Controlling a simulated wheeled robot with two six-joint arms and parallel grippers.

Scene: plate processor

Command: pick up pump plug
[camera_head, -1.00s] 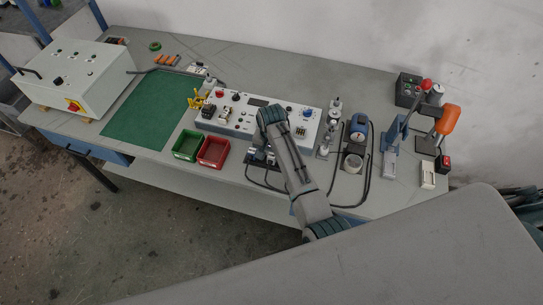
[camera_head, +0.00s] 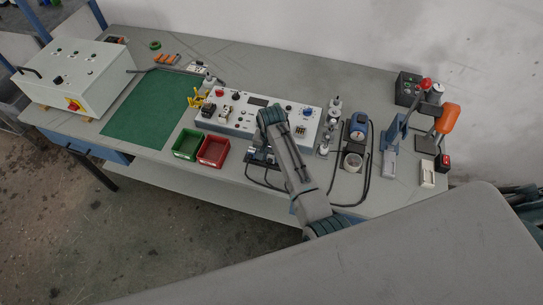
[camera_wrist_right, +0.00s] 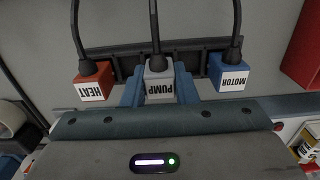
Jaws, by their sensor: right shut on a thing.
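The grey pump plug (camera_wrist_right: 158,68) is in the middle of the right wrist view, label upside down, with a black cable running up from it. My right gripper (camera_wrist_right: 159,88) has its blue fingers on both sides of the plug and is shut on it. The plug is at the dark rack (camera_wrist_right: 117,59); whether it is still seated there I cannot tell. In the head view my right gripper (camera_head: 263,156) is at the table's front edge, and my arm partly hides the plugs. My left gripper is not in view.
The red HEAT plug (camera_wrist_right: 91,73) is close on the left and the blue MOTOR plug (camera_wrist_right: 229,70) close on the right. The white control panel (camera_head: 240,113) is behind, with red (camera_head: 214,151) and green (camera_head: 187,144) bins to the left.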

